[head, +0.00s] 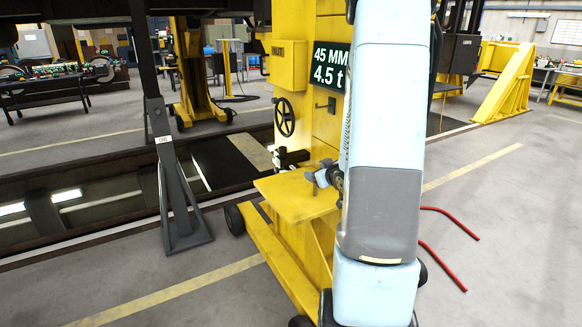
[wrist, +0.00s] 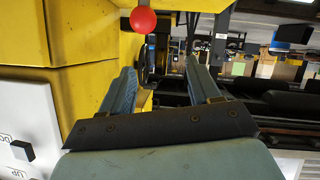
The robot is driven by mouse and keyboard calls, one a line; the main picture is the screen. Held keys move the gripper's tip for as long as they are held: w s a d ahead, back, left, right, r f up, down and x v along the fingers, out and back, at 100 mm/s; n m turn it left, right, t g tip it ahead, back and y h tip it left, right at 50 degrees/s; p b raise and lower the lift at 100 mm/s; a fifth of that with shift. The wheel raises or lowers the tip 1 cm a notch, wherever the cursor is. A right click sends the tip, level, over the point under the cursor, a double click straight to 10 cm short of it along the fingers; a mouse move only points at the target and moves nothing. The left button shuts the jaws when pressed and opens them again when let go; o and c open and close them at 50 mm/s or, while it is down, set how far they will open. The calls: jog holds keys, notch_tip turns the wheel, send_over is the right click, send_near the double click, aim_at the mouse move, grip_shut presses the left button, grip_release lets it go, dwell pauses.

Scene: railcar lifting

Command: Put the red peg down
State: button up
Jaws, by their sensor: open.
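A round red knob (wrist: 143,19) shows at the top of the wrist view, against the yellow lifting column. It may be the head of the red peg; no shaft can be made out. My gripper (wrist: 165,75) is open, its two grey-blue fingers apart with nothing visible between them. The knob lies beyond the fingertips, apart from them. In the head view my gripper (head: 322,180) is beside the yellow lifting jack (head: 324,120), above its flat yellow ledge (head: 290,196). The red knob cannot be seen in the head view, where my arm covers part of the jack.
A handwheel (head: 285,117) and a dark sign (head: 330,66) are on the jack. A grey stand (head: 178,190) and an open pit (head: 90,215) lie left. A white button panel (wrist: 25,130) is close at left in the wrist view. Red bars (head: 450,222) show at right.

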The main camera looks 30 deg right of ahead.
jog(key=s+a+r+m+g+h, duration=0.15)
jog(key=s+a+r+g, duration=0.35)
jog(key=a+r, duration=0.65)
jog(key=s+a+r+g+y, duration=0.1)
jog(key=s+a+r, duration=0.1)
jog(key=s+a, duration=0.2)
jog(key=s+a+r+g+y, duration=0.1)
jog(key=s+a+r, duration=0.2)
jog(key=s, duration=0.6)
jog(key=s+a+r+g+y, duration=0.1)
jog(key=s+a+r, duration=0.2)
jog(key=s+a, duration=0.2)
jog(key=shift+s, duration=1.2)
jog(key=shift+r, duration=0.1)
